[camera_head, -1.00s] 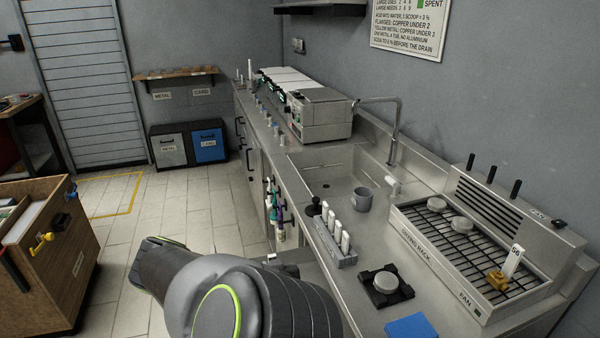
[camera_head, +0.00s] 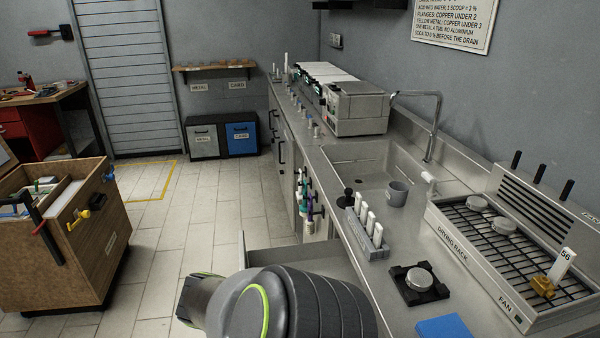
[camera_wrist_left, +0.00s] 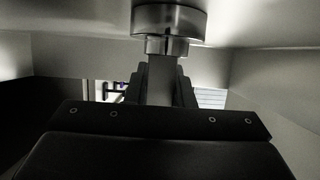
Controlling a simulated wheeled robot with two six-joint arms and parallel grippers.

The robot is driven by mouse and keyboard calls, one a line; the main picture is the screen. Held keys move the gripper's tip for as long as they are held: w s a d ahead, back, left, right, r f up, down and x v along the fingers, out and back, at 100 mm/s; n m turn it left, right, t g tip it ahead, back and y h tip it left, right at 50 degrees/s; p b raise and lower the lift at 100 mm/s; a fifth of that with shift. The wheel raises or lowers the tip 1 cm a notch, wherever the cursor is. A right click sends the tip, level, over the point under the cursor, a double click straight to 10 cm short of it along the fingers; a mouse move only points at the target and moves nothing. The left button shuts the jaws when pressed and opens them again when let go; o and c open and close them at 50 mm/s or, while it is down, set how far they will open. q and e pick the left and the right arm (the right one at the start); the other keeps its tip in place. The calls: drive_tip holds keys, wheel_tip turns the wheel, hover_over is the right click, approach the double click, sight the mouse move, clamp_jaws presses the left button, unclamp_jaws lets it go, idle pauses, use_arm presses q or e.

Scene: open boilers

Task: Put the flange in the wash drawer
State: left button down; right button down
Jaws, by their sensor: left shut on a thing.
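In the left wrist view a shiny steel stepped round piece, the flange (camera_wrist_left: 168,22), sits between the fingertips of my left gripper (camera_wrist_left: 165,60), which is shut on it. Pale walls stand around it on both sides. In the head view a drawer (camera_head: 296,256), open below the counter's front, shows as a grey interior with a thin upright edge; which drawer it is cannot be read. My arm covers its near part. The left gripper and the flange are hidden in the head view. My right gripper is in neither view.
A wooden cart (camera_head: 100,230) stands left. The floor between is clear.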

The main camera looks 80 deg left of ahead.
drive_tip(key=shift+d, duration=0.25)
use_arm(q)
drive_tip(key=c, duration=1.3)
unclamp_jaws()
drive_tip(key=shift+o, duration=0.2)
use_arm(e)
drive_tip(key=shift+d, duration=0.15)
use_arm(q)
drive_tip(key=shift+d+r, duration=0.2)
drive_tip(key=shift+d, duration=0.25)
drive_tip(key=v, duration=1.1)
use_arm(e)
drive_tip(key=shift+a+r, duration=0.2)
use_arm(q)
drive_tip(key=shift+r, duration=0.15)
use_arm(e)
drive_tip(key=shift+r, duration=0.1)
